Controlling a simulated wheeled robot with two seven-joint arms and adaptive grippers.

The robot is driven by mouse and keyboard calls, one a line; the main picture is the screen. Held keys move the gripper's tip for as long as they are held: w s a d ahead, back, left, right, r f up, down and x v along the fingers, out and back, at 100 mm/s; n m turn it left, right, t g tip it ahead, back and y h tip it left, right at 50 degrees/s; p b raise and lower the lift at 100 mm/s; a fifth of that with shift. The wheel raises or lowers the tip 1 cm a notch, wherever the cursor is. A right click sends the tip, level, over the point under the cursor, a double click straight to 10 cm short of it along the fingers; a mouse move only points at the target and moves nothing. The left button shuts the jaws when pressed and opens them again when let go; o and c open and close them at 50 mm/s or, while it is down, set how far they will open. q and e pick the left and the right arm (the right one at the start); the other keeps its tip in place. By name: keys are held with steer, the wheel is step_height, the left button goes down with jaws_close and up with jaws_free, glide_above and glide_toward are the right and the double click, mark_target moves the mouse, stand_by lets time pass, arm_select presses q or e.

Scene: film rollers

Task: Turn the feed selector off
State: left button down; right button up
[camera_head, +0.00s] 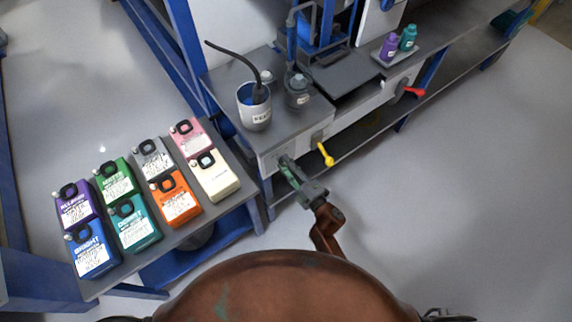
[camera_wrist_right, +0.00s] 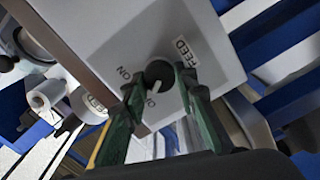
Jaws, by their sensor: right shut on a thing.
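The feed selector is a dark round knob (camera_wrist_right: 159,74) on a light panel, labelled FEED, with ON printed at one side and a partly hidden label starting with O below. A white mark on the knob's face seems to point down towards that lower label; its exact angle is hard to tell. My right gripper (camera_wrist_right: 158,86) has its green fingers around the knob, shut on it. In the head view, my right gripper (camera_head: 286,165) is at the front panel of the bench, and its fingers hide the knob. My left gripper is not in view.
A yellow lever (camera_head: 325,154) sticks out just right of my right gripper, and a red lever (camera_head: 412,92) is farther right. A white pot (camera_head: 254,108) stands on the bench (camera_head: 228,77). Several coloured jugs stand on the left table (camera_head: 226,208). The floor at right is clear.

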steer(key=shift+f, duration=0.1)
steer(key=o, duration=1.2)
steer(key=shift+c, duration=0.2)
steer(key=v, duration=1.2)
